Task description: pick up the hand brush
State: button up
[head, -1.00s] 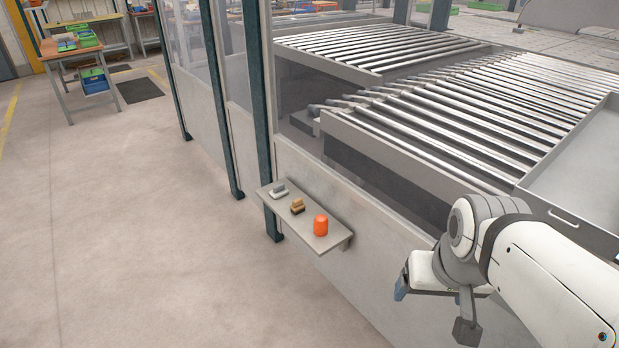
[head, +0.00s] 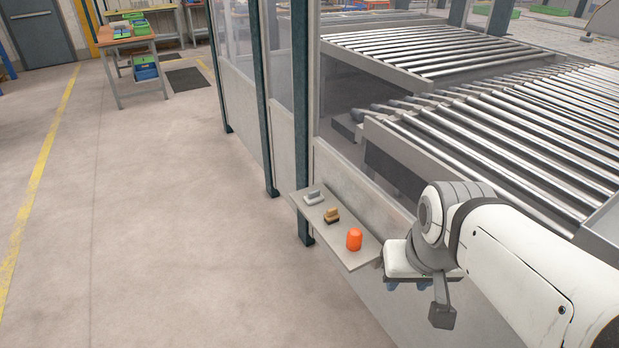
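A small shelf (head: 349,254) juts out from the fence panel, left of my arm. On it lies what looks like the hand brush (head: 332,216), with a tan top and a dark underside. It sits between a grey-and-white block-like item (head: 313,197) and an orange cylinder (head: 354,239). My gripper (head: 408,287) hangs at the right of the shelf in the picture, apart from the brush. Its blue fingertips point down and are mostly hidden under its white body, so its opening does not show clearly. Nothing is seen in it.
Fence panels with dark posts (head: 270,150) run along the shelf's side. Roller conveyors (head: 510,130) lie behind them. Open concrete floor (head: 150,240) spreads to the left. A wooden workbench (head: 130,42) with bins stands far back left.

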aim_at(331, 215)
jog(key=u, duration=0.55)
jog(key=i, duration=1.75)
jog(key=z, duration=0.6)
jog(key=k, duration=0.9)
jog(key=z, duration=0.2)
jog(key=i, duration=0.9)
jog(key=u, duration=0.05)
